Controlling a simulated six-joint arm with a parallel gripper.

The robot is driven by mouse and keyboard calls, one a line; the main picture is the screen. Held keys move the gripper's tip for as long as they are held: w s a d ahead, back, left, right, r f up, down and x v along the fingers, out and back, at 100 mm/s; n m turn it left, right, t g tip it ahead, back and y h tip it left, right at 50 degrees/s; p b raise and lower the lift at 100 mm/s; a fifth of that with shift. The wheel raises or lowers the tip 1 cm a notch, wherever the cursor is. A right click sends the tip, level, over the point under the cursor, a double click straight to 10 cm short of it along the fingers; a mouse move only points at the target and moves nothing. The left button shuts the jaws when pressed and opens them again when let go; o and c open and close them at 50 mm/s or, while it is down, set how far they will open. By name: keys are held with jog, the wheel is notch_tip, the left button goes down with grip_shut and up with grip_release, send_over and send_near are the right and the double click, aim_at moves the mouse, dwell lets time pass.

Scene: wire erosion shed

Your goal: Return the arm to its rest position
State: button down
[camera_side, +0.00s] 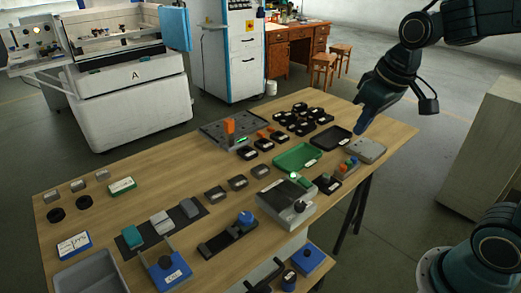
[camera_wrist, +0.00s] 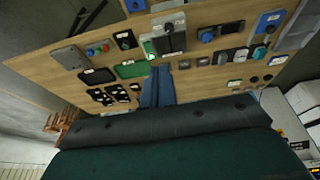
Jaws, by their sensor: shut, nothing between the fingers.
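My gripper (camera_side: 358,128) is at the right end of the wooden bench (camera_side: 140,192) in the side view. It is blue, points downward, and is shut with nothing held. It hangs above the bench near a black tray (camera_side: 331,137) and a grey plate (camera_side: 366,150). I cannot tell its exact height. In the wrist view my gripper (camera_wrist: 158,72) shows as two blue fingers close together, in front of the bench top. My arm reaches in from the upper right of the side view.
A green tray (camera_side: 298,157) and several small black bins (camera_side: 295,120) lie near the black tray. A grey box with a round knob (camera_side: 287,200) stands at the bench's front. A white machine (camera_side: 132,95) stands behind. A pale cabinet (camera_side: 485,150) is at right, with open floor between.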

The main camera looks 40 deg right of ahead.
jog(key=s+a+r+t, duration=0.1)
jog(key=s+a+t, duration=0.1)
jog(key=s, duration=1)
jog(key=shift+r, duration=0.2)
